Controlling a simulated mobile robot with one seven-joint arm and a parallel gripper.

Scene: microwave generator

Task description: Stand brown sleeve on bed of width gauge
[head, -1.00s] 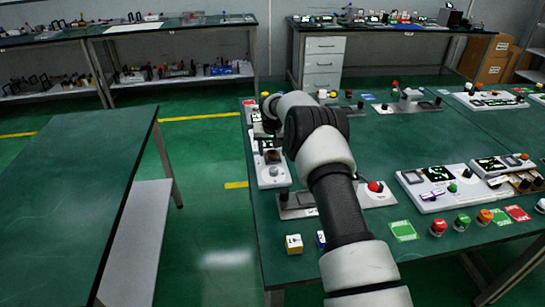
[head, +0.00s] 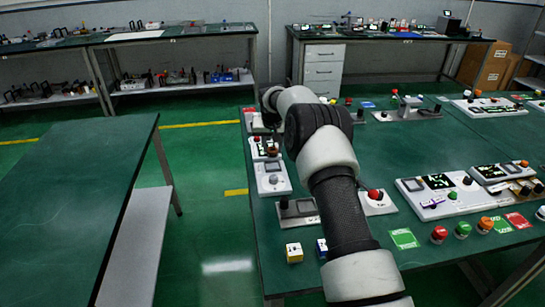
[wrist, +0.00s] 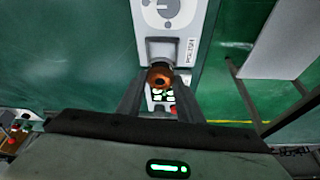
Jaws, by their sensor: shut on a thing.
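The brown sleeve (wrist: 160,77) is a small round piece between my fingertips in the wrist view. My gripper (wrist: 160,88) is shut on it. In the head view the brown sleeve (head: 272,147) shows small, beyond a white unit with a round knob and a grey square bed, which looks like the width gauge (head: 272,179). In the wrist view the width gauge (wrist: 170,12) lies above the sleeve, and its grey bed (wrist: 159,47) borders the sleeve in the picture. The sleeve's height above the surface is hard to tell. My forearm hides part of this area in the head view.
A white unit with lit displays (wrist: 157,100) lies beyond the gauge, partly behind my fingers. Open floor lies left of the table.

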